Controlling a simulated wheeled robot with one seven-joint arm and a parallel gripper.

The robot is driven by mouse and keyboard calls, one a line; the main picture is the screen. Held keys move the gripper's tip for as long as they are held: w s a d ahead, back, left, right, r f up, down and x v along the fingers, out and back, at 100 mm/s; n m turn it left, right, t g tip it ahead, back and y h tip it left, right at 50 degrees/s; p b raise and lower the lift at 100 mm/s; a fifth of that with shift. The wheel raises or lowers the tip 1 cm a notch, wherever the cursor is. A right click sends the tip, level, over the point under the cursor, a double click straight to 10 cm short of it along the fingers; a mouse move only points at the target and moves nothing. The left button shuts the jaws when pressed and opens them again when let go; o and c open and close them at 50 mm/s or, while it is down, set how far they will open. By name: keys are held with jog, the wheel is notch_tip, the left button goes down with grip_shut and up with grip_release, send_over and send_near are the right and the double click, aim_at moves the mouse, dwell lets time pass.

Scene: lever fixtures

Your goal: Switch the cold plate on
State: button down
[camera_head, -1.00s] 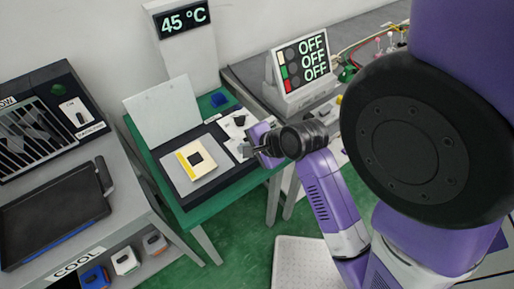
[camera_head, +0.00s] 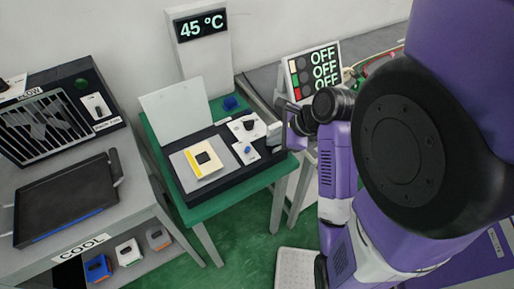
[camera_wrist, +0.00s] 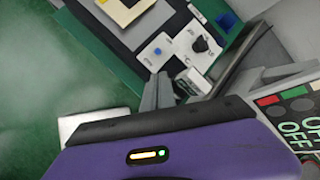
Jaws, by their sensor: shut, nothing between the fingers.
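The cold plate unit is a dark base (camera_head: 222,184) on a green table, with a grey plate, a raised pale lid (camera_head: 176,111) and a yellow-and-white block (camera_head: 203,160). Two white panels at its right carry a black knob (camera_head: 249,126) and a small blue button (camera_head: 247,149). In the wrist view the knob (camera_wrist: 201,44) and blue button (camera_wrist: 158,51) show clearly; the panel print is too small to read surely. My gripper (camera_head: 274,132) is shut and empty, just right of the panels. Its fingers (camera_wrist: 160,90) show below the blue button in the wrist view; contact cannot be told.
A tall display (camera_head: 201,25) behind reads 45 °C. At the left stands a grey bench with a dark tray (camera_head: 66,200) and a grille unit (camera_head: 45,128). A blue block (camera_head: 230,103) sits at the table's back.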

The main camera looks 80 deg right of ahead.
aim_at(247, 150)
jog(key=x, duration=1)
dwell(0.4)
jog(key=shift+r, duration=0.15)
